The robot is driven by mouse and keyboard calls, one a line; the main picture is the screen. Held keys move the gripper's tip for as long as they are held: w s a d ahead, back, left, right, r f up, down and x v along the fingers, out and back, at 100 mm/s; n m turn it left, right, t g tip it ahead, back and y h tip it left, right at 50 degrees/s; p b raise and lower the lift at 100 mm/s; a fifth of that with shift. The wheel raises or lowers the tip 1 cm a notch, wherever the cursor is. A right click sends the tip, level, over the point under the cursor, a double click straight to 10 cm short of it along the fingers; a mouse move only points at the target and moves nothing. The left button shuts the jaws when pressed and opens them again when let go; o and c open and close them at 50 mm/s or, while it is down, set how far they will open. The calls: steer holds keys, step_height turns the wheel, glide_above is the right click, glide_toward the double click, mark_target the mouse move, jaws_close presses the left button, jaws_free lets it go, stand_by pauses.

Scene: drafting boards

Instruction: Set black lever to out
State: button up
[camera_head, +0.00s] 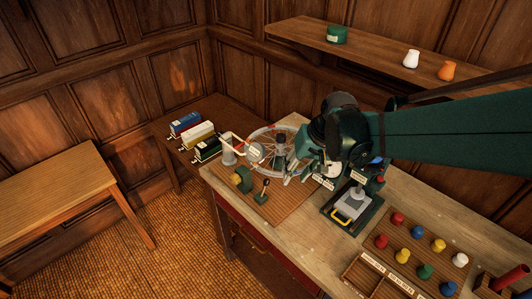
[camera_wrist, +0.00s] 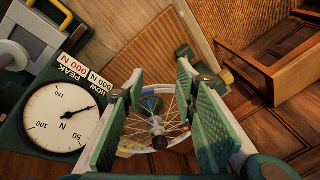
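The black lever (camera_head: 265,188) stands on a small green base on a brown board, at the front edge of the workbench in the head view. It has a dark knob on a thin stem and looks nearly upright; I cannot tell its setting. My gripper (camera_head: 291,173) is above the board, to the right of the lever and apart from it. I cannot make out the lever clearly there.
A spoked wheel (camera_head: 268,138) stands behind the lever, and a yellow knob (camera_head: 241,179) is left of it. A dial gauge (camera_wrist: 60,117) is close by my gripper. Coloured pegs (camera_head: 417,232) and a compartment tray (camera_head: 367,277) lie at the right.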

steer(key=g+y+p, duration=0.1)
steer(key=g+p, duration=0.1)
steer(key=p, duration=0.3)
glide_above(268, 181)
steer(key=d, duration=0.3)
step_height(268, 181, down, 3)
steer(key=shift+w+a+f+n+g+p, duration=0.2)
steer(key=shift+a+f+n+g+p, duration=0.15)
steer(key=shift+a+f+p, duration=0.25)
steer(key=shift+f, duration=0.1)
steer(key=shift+a+f, duration=0.1)
steer(key=shift+f, duration=0.1)
steer(key=shift+x, duration=3.7)
steer(key=shift+c, duration=0.6)
jaws_close()
